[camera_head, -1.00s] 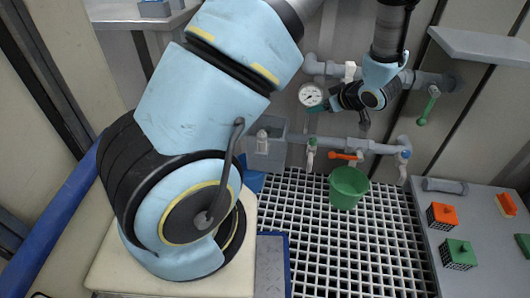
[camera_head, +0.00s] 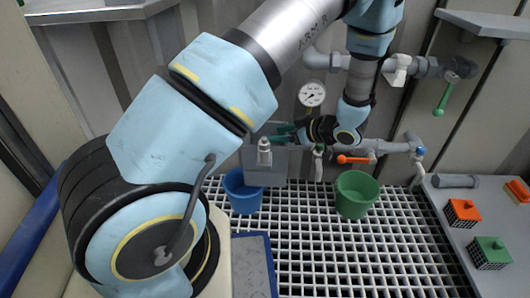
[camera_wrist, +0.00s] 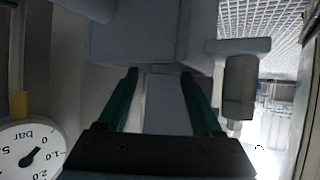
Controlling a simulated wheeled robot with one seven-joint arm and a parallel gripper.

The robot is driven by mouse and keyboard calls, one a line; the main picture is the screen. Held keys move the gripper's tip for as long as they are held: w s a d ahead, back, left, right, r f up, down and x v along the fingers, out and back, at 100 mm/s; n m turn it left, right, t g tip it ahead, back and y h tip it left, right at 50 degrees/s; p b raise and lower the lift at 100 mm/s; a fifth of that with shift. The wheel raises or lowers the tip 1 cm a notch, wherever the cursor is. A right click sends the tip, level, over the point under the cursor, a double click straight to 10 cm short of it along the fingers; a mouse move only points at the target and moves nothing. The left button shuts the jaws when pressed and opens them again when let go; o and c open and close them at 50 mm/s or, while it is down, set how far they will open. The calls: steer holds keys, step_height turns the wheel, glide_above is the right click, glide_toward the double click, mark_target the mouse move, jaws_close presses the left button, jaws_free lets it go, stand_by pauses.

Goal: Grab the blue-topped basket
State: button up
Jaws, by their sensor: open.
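I cannot make out a blue-topped basket for certain in either view. The baskets I see clearly are an orange-topped basket (camera_head: 463,212) and a green-topped basket (camera_head: 490,252) on the grey table at the right. My gripper (camera_head: 280,134) is in front of the back wall, at the grey box and left of the pressure gauge. Its green fingers are apart and empty in the wrist view (camera_wrist: 160,75), with the grey box beyond them. A small blue-grey thing (camera_head: 120,3) is cut off by the top edge above the left shelf; I cannot tell what it is.
A blue bucket (camera_head: 243,192) and a green bucket (camera_head: 355,194) stand on the white grating (camera_head: 320,250). The pressure gauge (camera_head: 312,94), pipes and an orange-handled valve (camera_head: 353,159) line the back wall. The grey table (camera_head: 455,235) is at the right, a shelf (camera_head: 95,14) at upper left.

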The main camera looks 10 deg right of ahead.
mark_target(268, 135)
steer(key=b+x, duration=0.3)
steer(key=x, duration=0.3)
steer(key=shift+d+f, duration=0.15)
steer(key=shift+d, duration=0.1)
jaws_close()
stand_by(1.2)
